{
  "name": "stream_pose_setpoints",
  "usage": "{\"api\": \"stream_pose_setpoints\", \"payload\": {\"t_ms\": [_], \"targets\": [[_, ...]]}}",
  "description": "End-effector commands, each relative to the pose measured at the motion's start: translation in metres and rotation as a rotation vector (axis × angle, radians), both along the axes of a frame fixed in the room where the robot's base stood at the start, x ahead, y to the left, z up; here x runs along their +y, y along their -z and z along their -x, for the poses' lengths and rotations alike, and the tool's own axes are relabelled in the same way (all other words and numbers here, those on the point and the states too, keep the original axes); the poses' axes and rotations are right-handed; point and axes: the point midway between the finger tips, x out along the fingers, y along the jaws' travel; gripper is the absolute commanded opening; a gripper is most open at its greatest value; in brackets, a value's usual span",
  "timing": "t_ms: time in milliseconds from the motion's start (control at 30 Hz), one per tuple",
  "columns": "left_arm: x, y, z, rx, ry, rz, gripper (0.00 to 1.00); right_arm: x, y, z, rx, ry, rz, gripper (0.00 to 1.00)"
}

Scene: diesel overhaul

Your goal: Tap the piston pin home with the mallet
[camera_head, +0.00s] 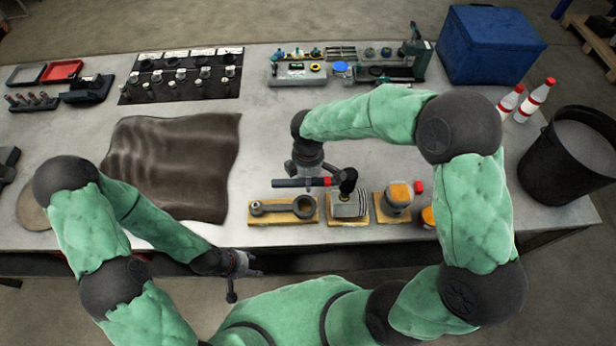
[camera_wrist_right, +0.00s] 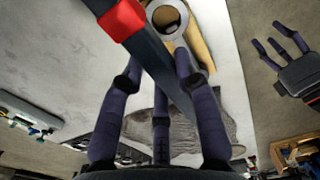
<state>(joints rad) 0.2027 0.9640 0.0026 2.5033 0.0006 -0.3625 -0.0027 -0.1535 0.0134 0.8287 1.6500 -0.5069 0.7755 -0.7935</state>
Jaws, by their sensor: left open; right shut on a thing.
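The mallet (camera_head: 289,183) is held level by my right gripper (camera_head: 312,178), shut around its dark handle. Its black head (camera_head: 347,181) is at the right, over or just in front of the grey piston (camera_head: 347,206); I cannot tell whether they touch. The piston sits on a wooden block near the bench's front edge. In the right wrist view the dark handle with a red band (camera_wrist_right: 122,18) crosses the fingers diagonally. I cannot make out the piston pin. My left gripper (camera_head: 238,275) is open and empty in front of the bench; it also shows in the right wrist view (camera_wrist_right: 281,42).
A connecting rod (camera_head: 283,207) lies on a board left of the piston. A round part with an orange top (camera_head: 397,195) stands to the right. A brown mat (camera_head: 170,160) covers the bench's left part. A black bin (camera_head: 565,160) and blue crate (camera_head: 488,45) are right.

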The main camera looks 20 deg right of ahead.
Motion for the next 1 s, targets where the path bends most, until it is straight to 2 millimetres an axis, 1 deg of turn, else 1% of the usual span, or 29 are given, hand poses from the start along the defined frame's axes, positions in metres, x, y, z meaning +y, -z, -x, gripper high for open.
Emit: {"api": "stream_pose_setpoints", "payload": {"t_ms": [133, 567, 667, 967, 1000], "targets": [[0.000, -0.003, 0.000, 0.000, 0.000, 0.000, 0.49, 0.000, -0.003, 0.000, -0.001, 0.000, 0.000, 0.00], [0.000, -0.001, 0.000, -0.001, 0.000, 0.000, 0.49, 0.000, 0.000, 0.000, -0.001, 0.001, 0.000, 0.00], [0.000, 0.006, 0.000, -0.001, 0.000, 0.000, 0.49, 0.000, 0.009, 0.000, 0.000, 0.001, 0.000, 0.00], [0.000, 0.045, 0.000, 0.000, 0.000, 0.000, 0.49, 0.000, 0.061, 0.001, 0.000, -0.001, 0.001, 0.00], [0.000, 0.043, 0.000, 0.000, 0.000, 0.000, 0.49, 0.000, 0.059, 0.000, -0.001, -0.001, 0.001, 0.00]]}}
